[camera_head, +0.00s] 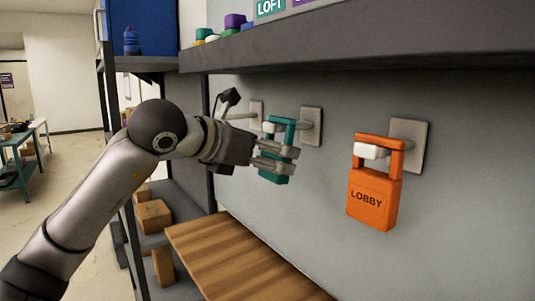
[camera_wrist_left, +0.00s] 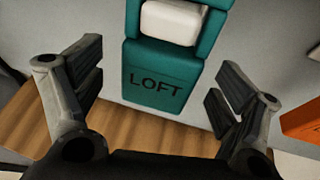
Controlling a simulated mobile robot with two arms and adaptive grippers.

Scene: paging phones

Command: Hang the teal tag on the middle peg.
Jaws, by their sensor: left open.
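The teal tag (camera_head: 275,178), marked LOFT, hangs upright on the middle peg (camera_head: 268,127), whose white end shows through the tag's loop. In the left wrist view the teal tag (camera_wrist_left: 158,88) fills the middle, with the white peg end (camera_wrist_left: 170,22) inside its opening. My left gripper (camera_head: 286,160) is in front of the tag's body and hides part of it. In the wrist view the left gripper (camera_wrist_left: 160,80) is open, one finger on each side of the tag, with gaps between. My right gripper is not in view.
An orange LOBBY tag (camera_head: 373,200) hangs on the right peg, also at the wrist view's right edge (camera_wrist_left: 304,122). The left peg's plate (camera_head: 256,113) is partly visible. A dark shelf (camera_head: 370,45) overhangs the pegs, and a wooden surface (camera_head: 235,255) lies below.

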